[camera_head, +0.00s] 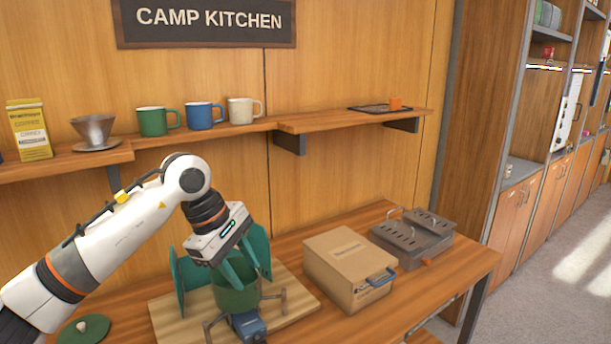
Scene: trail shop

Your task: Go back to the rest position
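My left arm comes in from the left, and my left gripper (228,258) points down at a green pot (237,298). The pot stands on a small camp stove with metal legs and a blue-grey canister (248,327), on a wooden board (170,317). Teal upright panels (180,282) stand around the pot. The fingertips are at the pot's rim and blend with the green parts, so I cannot tell whether they are open or touching it. My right gripper is not in view.
A green lid (84,329) lies at the lower left. A cardboard box (347,268) and a grey metal stove (412,238) stand to the right on the table. Above, a shelf (300,124) holds green (153,121), blue (200,116) and cream (241,111) mugs and a dripper (94,130).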

